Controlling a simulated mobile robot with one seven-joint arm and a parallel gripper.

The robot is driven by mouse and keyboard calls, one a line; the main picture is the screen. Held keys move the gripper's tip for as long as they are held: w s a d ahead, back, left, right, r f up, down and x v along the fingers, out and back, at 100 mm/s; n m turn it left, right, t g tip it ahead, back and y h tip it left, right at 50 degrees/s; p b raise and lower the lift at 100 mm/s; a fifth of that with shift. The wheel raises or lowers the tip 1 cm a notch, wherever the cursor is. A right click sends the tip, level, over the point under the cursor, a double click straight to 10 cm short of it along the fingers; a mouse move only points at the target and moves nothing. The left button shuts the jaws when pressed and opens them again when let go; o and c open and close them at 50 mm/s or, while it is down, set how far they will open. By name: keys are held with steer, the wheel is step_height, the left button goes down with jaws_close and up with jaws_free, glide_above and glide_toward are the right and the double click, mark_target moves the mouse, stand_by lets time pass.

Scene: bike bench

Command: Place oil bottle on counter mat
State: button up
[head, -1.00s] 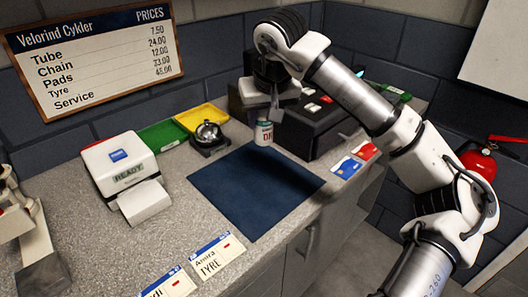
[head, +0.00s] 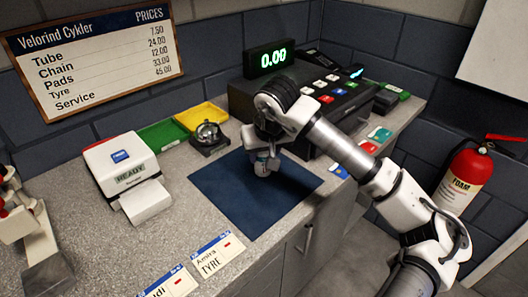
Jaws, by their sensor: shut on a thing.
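The counter mat (head: 235,203) is a dark blue square lying on the grey speckled counter in the head view. My gripper (head: 266,166) is over the far right part of the mat, pointing down. It is shut on the oil bottle (head: 262,158), a small white and teal container that is mostly hidden by the gripper and wrist. The bottle looks roughly upright. I cannot tell whether its base touches the mat.
A cash register (head: 335,97) with a green 0.00 display stands behind my arm. A bell (head: 208,134) sits near the mat's far left corner. A white card printer (head: 122,168) is at left. Cards (head: 215,254) lie at the front edge. Most of the mat is clear.

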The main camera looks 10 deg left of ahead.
steer(key=shift+f, duration=0.15)
steer(key=o, duration=1)
steer(key=shift+o, duration=0.2)
steer(key=shift+r, duration=0.25)
steer(key=b+v, duration=0.2)
steer(key=v, duration=1)
steer(key=shift+f, duration=0.1)
